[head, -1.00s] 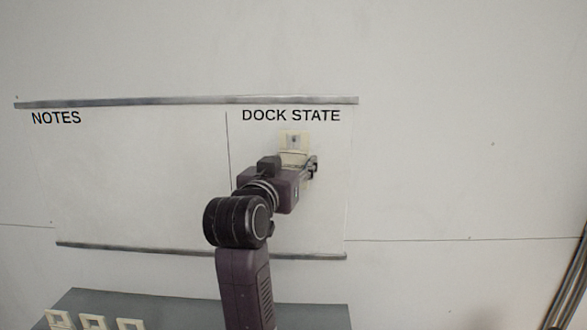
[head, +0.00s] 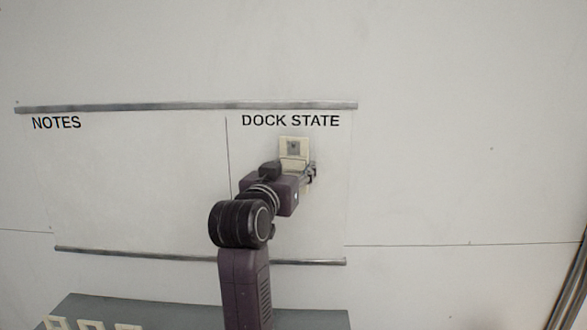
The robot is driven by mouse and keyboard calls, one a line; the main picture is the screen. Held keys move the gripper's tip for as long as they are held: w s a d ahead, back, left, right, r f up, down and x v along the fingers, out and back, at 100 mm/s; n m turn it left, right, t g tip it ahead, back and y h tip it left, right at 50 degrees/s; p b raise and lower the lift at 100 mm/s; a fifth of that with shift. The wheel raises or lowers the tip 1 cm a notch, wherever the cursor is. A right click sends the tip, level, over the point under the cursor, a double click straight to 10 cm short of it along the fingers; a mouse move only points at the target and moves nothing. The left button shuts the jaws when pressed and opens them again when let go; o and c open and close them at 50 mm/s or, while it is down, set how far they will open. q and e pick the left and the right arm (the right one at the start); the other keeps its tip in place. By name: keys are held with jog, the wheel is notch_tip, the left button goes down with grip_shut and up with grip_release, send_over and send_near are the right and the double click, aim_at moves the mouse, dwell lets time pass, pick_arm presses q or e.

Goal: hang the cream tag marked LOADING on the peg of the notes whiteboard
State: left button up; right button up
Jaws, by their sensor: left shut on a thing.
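A cream tag (head: 303,148) with a square hole shows in the head view under the DOCK STATE heading of the whiteboard (head: 150,180). A small dark spot shows in its hole; I cannot tell whether it is a peg. No marking can be read on the tag, and its lower part is hidden by the gripper. My left gripper (head: 309,174) is shut on this tag, close in front of the board; contact with the board cannot be judged. The NOTES part, left of the dividing line, looks bare, with no peg visible. My right gripper is not in view.
Several other cream tags (head: 90,326) with square holes are at the bottom left, cut off by the picture edge, by a grey surface (head: 180,308) below the board. Metal poles (head: 572,290) stand at the far right. The wall right of the board is clear.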

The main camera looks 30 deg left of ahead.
pick_arm(q)
jog(key=o, duration=1.2)
jog(key=shift+o, duration=0.2)
